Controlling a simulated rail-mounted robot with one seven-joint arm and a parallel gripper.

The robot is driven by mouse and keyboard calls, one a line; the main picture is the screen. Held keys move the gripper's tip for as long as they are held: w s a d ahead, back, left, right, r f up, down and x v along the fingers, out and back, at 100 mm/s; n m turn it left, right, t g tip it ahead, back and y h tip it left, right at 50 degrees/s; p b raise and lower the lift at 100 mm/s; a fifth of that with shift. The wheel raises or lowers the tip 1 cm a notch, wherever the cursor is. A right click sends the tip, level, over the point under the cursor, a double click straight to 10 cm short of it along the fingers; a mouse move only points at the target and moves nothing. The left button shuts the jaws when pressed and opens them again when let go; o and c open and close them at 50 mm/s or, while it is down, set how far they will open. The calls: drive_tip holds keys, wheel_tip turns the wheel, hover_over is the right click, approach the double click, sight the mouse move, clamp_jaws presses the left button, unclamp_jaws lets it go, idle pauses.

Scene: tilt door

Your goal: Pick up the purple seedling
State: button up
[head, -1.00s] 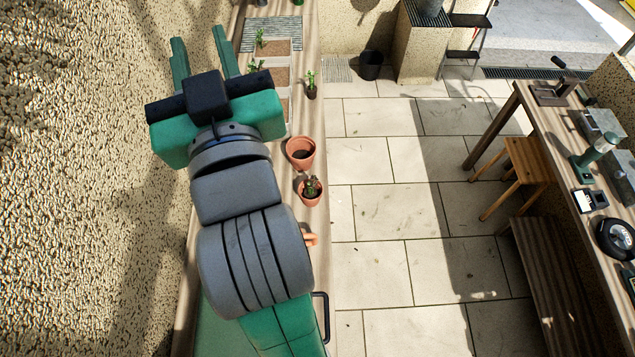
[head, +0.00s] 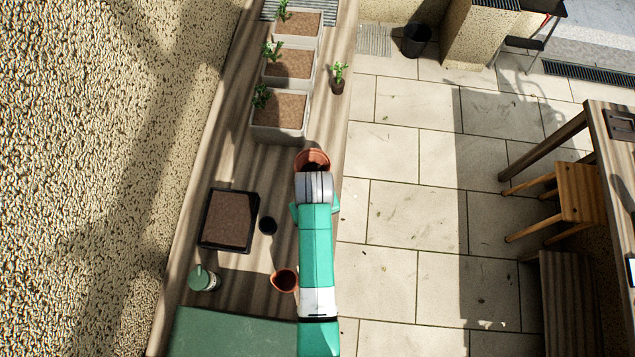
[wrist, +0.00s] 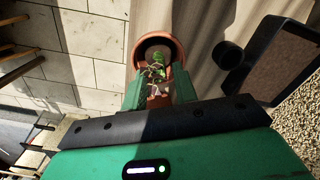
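My gripper (wrist: 158,92) shows in the wrist view with its two green fingers apart, one on each side of a small leafy seedling (wrist: 156,73). The seedling has green leaves and some pale pinkish parts; a clear purple does not show. A bit of terracotta, seemingly its pot, shows below it between the fingers. I cannot tell whether the fingers touch the plant or pot. In the head view my arm hides the seedling and the fingers. A larger terracotta pot (head: 312,157) with a dark inside stands just beyond the gripper; it also shows in the wrist view (wrist: 137,50).
Three pale planters (head: 279,133) with seedlings stand farther along the bench (head: 222,160). A potted plant (head: 338,77) is beside them. A soil tray (head: 228,219), a small black pot (head: 268,226), a small terracotta pot (head: 285,280) and a green-topped jar (head: 203,279) stand left of my arm.

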drive_tip(key=f, duration=0.5)
drive_tip(key=shift+w+d+f, duration=0.1)
drive_tip(key=shift+w+f, duration=0.1)
drive_tip(key=shift+f, duration=0.05)
clamp_jaws()
